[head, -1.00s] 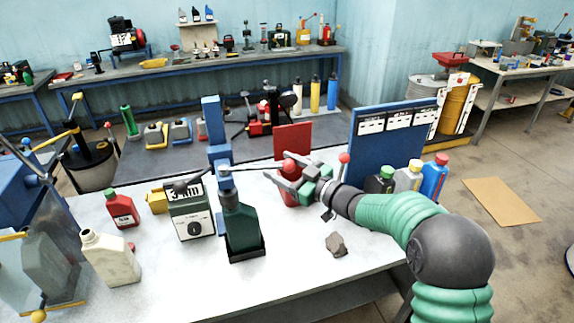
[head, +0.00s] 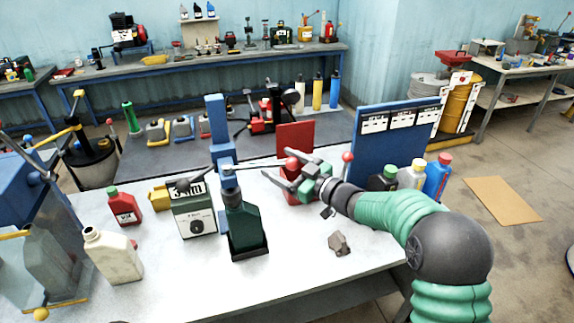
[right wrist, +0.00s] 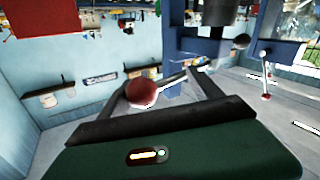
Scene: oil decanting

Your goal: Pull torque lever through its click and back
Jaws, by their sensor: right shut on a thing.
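The torque lever (head: 259,168) is a thin bar from the blue column (head: 219,135) to a red ball knob (head: 291,164). My right gripper (head: 286,174) is at the knob end, its fingers around the lever. In the right wrist view the red knob (right wrist: 141,92) sits between the two dark fingers of the gripper (right wrist: 165,88), the bar running off beyond it. A dark green bottle (head: 244,228) stands upright in a black holder below the lever's head. The bottle's top is partly hidden by the head. My left gripper is not in view.
A green can (head: 195,215), a red bottle (head: 124,207) and a cream bottle (head: 112,257) stand left. A red panel (head: 295,138) is behind the gripper. A blue board (head: 385,143) and several bottles stand right. A grey lump (head: 339,243) lies on the white table (head: 300,262).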

